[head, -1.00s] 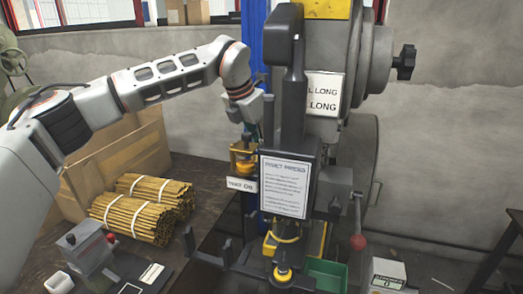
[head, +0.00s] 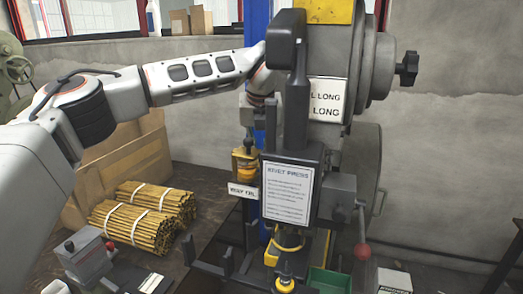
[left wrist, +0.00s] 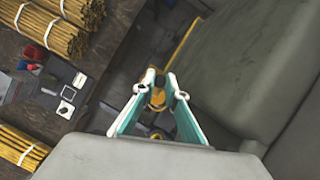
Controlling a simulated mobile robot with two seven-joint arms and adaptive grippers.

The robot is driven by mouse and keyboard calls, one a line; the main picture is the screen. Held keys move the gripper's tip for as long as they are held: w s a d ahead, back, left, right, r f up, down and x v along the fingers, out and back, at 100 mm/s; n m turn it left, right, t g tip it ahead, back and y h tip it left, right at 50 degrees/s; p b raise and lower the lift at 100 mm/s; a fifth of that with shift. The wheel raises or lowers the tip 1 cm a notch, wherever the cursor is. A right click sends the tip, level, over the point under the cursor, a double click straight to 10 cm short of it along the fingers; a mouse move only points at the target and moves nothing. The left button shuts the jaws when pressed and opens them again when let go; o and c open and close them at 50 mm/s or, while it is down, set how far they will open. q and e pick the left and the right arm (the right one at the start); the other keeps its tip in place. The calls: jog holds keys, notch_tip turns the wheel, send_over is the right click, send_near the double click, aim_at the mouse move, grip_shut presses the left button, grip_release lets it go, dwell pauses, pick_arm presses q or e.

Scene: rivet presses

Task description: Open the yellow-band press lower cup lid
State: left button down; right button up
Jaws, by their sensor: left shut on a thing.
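The rivet press (head: 290,100) stands in the middle of the head view, with yellow parts on it. A yellow cup (head: 245,166) shows at its left, above a small white label. My left gripper (head: 258,118) is just above this cup, partly hidden behind the press. In the left wrist view, the teal fingers of my left gripper (left wrist: 161,82) are close around a small yellow-and-dark part (left wrist: 157,98), which looks like the cup's lid; its exact outline is unclear. I cannot tell how far the lid is raised. My right gripper is in no view.
Bundles of yellow rods (head: 140,212) lie on the dark table at left, before a cardboard box (head: 120,160). A red-knobbed lever (head: 362,250) and a green bin (head: 328,280) are at the press's lower right. The press column crowds my left arm.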

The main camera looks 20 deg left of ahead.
pick_arm(q)
jog(key=shift+a+n, duration=0.15)
jog(key=shift+n, duration=0.35)
jog(key=shift+w+y, duration=0.1)
jog(key=shift+y, duration=0.2)
jog(key=c, duration=2)
grip_release()
jog(key=shift+c, duration=0.2)
jog(key=shift+r, duration=0.15)
notch_tip(320, 180, up, 10)
jog(key=shift+f, duration=0.2)
